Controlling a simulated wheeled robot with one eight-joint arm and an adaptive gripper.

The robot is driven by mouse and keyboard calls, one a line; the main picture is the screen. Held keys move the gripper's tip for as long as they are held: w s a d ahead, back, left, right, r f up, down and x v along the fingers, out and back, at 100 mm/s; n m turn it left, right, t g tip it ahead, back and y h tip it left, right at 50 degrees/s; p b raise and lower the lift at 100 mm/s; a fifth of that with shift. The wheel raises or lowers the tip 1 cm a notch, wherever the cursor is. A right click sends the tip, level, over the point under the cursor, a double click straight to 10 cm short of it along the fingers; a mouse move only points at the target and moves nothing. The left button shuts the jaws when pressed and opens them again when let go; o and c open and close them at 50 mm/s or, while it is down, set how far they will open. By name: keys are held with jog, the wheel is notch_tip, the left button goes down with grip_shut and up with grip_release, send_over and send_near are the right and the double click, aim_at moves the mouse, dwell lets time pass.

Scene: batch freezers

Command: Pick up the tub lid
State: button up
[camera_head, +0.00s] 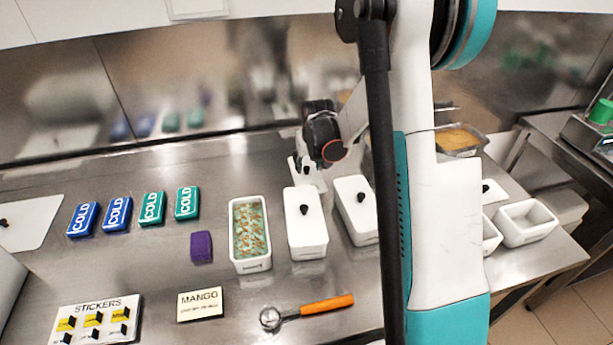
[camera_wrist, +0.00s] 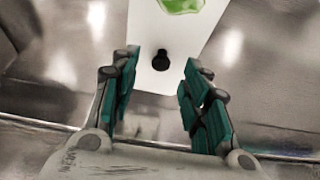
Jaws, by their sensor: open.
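A white lid (camera_head: 313,179) with a black knob (camera_head: 306,170) lies at the back of the steel counter, partly hidden by my gripper (camera_head: 315,155). In the wrist view the white lid (camera_wrist: 158,25) has a green patch at its far end. Its black knob (camera_wrist: 162,60) shows between the two teal fingers of my gripper (camera_wrist: 160,62). The fingers are apart, with a gap on each side of the knob. Contact with the lid cannot be told. Two white tubs with knobbed lids (camera_head: 305,217) (camera_head: 356,205) stand in front of my gripper.
An open tub of green, orange-flecked contents (camera_head: 249,235) stands left of the lidded tubs. A purple block (camera_head: 202,247), COLD packs (camera_head: 152,208), a MANGO card (camera_head: 200,304) and an orange-handled scoop (camera_head: 310,308) lie around. Empty white tubs (camera_head: 527,223) are at right.

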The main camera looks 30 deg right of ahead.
aim_at(306, 168)
jog(key=x, duration=0.3)
jog(key=shift+w+f+b, duration=0.1)
jog(key=shift+w+b, duration=0.05)
jog(key=shift+b, duration=0.25)
grip_shut()
jog(key=shift+r, duration=0.25)
